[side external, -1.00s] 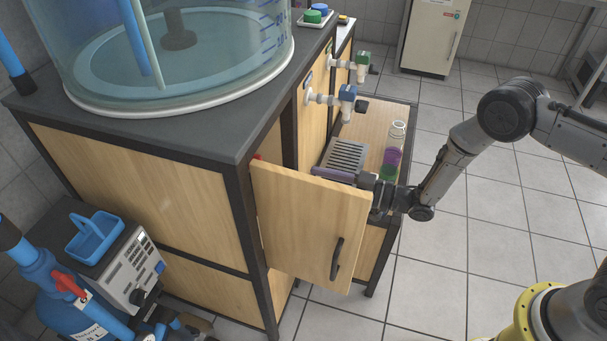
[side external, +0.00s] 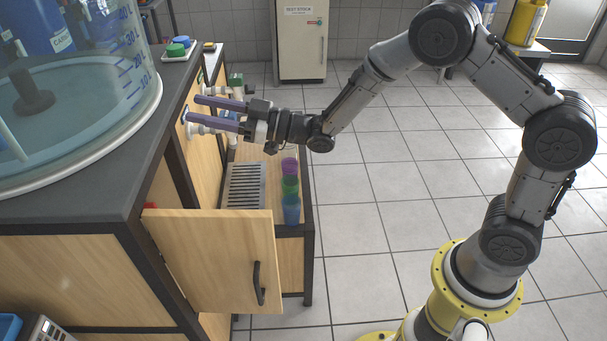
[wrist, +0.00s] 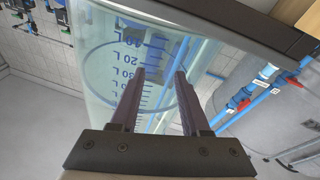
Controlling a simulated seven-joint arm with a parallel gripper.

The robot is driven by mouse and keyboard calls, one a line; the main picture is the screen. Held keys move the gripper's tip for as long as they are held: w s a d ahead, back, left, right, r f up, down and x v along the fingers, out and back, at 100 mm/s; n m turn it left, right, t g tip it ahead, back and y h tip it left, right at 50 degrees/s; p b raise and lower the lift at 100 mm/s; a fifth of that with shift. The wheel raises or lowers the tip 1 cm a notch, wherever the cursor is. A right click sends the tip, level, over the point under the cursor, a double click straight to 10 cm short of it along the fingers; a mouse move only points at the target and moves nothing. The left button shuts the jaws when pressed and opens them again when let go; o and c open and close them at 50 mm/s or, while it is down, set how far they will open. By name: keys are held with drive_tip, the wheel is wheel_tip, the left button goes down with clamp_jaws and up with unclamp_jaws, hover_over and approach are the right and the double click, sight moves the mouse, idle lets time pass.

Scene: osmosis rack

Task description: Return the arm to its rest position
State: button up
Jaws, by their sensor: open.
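My gripper (side external: 192,108) is raised in front of the cabinet's side, above the slotted tray (side external: 243,188). Its two long purple fingers are spread apart with nothing between them. They point left toward the tank (side external: 110,110). In the wrist view the open fingers (wrist: 160,74) show against the clear tank (wrist: 105,55) with its litre marks. My arm is bent, with its elbow high. A purple cup (side external: 289,166), a green cup (side external: 290,186) and a blue cup (side external: 291,212) stand in a row beside the tray.
The cabinet door (side external: 215,262) stands open below my gripper. A tap with a green handle (side external: 236,80) is close behind the fingers; another is partly hidden by them. A white cabinet (side external: 303,40) stands at the back. The tiled floor (side external: 370,230) to the right is clear.

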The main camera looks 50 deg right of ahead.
drive_tip(key=s+d+r+m+t+h, duration=0.1)
drive_tip(key=d+r+h, duration=0.15)
drive_tip(key=r, duration=0.35)
drive_tip(key=s+d+r+t+h, duration=0.1)
drive_tip(key=d+r, duration=0.2)
drive_tip(key=r, duration=0.2)
drive_tip(key=s+d+r+m+g+h, duration=0.1)
drive_tip(key=s+d+r+m+h, duration=0.5)
drive_tip(key=s+d, duration=0.35)
drive_tip(key=s+d+f+m+g+h, duration=0.1)
drive_tip(key=s+f+g, duration=0.4)
drive_tip(key=s+f, duration=0.3)
drive_tip(key=s+d+f+m+g+h, duration=0.1)
drive_tip(key=s+f+g, duration=0.5)
drive_tip(key=s, duration=1.1)
wheel_tip(320, 180, down, 4)
drive_tip(key=shift+d+r+m+h, duration=0.2)
drive_tip(key=shift+m+h, duration=0.2)
drive_tip(key=shift+h, duration=0.15)
